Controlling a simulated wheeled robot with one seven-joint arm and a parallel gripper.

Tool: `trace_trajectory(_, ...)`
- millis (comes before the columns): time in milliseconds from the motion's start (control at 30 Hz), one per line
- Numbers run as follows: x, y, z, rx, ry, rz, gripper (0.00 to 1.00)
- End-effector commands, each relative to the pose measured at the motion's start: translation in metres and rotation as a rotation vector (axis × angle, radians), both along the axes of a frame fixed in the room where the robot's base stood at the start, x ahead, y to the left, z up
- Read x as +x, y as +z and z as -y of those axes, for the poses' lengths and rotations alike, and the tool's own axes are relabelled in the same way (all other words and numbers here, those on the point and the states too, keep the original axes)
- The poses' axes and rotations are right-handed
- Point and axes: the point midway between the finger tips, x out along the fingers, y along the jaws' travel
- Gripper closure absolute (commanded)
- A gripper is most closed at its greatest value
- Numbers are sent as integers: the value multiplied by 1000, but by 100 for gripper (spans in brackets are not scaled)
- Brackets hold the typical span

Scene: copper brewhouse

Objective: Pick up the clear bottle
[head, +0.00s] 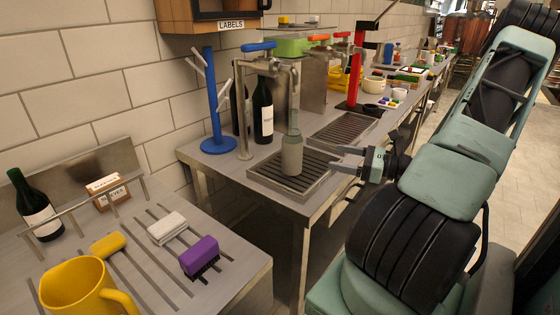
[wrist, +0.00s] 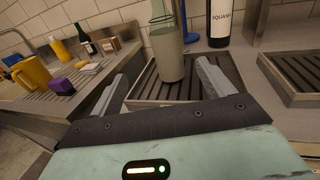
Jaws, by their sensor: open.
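The clear bottle (head: 292,157), greyish and see-through, stands upright on the slatted drip tray (head: 258,180), under a metal tap (head: 262,65). It also stands ahead between the lines of my fingers in the wrist view (wrist: 167,52). My gripper (head: 338,158) is open and empty, just to the right of the bottle in the head view, with its fingers pointing at it. In the wrist view the open fingers (wrist: 162,80) lie on either side, short of the bottle.
A blue stand (head: 212,110) is left of the taps, and a second drip tray (head: 340,134) lies to the right. A lower counter holds a yellow jug (head: 75,288) and a purple brush (head: 199,253).

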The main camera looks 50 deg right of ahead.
Motion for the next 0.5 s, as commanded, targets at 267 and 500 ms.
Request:
trace_trajectory(267,29,0,-5,12,-23,8,20)
trace_trajectory(500,77,0,-20,11,-21,6,20)
